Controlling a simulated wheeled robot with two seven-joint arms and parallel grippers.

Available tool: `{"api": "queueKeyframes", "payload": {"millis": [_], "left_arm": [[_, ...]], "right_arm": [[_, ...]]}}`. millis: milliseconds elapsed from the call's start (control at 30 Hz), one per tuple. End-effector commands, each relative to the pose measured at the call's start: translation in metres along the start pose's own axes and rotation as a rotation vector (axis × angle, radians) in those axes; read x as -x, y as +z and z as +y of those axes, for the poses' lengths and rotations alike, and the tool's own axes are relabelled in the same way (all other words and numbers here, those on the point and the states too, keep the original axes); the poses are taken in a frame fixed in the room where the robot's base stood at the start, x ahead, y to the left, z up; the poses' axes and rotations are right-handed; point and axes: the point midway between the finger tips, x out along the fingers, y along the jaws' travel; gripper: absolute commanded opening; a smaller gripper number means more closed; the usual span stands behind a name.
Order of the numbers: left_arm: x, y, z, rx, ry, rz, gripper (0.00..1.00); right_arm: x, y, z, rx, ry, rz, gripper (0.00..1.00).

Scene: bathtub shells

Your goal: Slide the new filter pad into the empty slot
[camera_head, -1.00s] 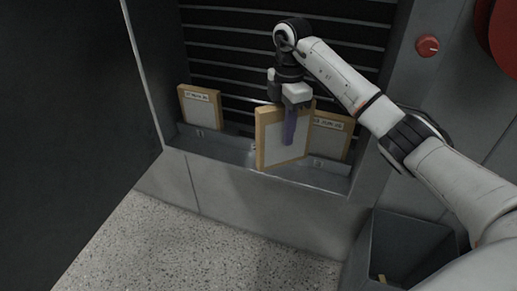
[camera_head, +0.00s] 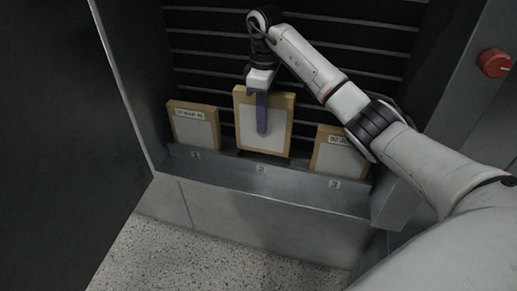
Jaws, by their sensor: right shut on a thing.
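The new filter pad (camera_head: 278,127), a pale panel in a tan frame, is upright above the middle slot, marked 2 (camera_head: 261,169). My right gripper (camera_head: 262,112) is shut on its upper part, with a purple finger-like strip down its front face. The pad stands higher than its neighbours. Its lower edge shows at the back of the trough; I cannot tell whether it has entered the slot. Similar pads sit in slot 1 (camera_head: 194,128) at left and slot 3 (camera_head: 338,156) at right. My left gripper is out of view.
The grey metal trough (camera_head: 225,172) runs along the front of a dark slatted recess (camera_head: 215,62). A dark panel (camera_head: 60,150) stands at left. A red knob (camera_head: 494,63) is on the right post. My right forearm passes above pad 3.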

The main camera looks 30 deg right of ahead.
Motion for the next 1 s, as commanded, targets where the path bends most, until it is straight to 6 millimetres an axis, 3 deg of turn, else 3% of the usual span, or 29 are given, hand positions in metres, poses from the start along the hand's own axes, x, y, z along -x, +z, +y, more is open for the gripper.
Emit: {"api": "queueKeyframes", "payload": {"millis": [100,367,533,933,967,1000], "left_arm": [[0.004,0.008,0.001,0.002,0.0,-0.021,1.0],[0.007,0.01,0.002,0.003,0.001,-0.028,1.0],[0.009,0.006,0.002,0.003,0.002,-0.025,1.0],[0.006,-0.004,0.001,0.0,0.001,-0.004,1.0],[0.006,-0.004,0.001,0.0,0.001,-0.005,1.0],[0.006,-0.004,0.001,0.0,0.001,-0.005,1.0]], "right_arm": [[-0.022,0.0,-0.001,0.002,-0.003,-0.002,0.0],[-0.044,-0.001,0.0,0.002,-0.001,0.001,0.0],[-0.069,0.0,-0.001,0.002,-0.002,-0.001,0.0],[-0.076,0.0,0.0,0.002,0.001,0.001,0.0],[-0.076,0.0,0.0,0.002,0.001,0.001,0.27],[-0.076,0.0,0.0,0.002,0.001,0.001,0.34]]}}
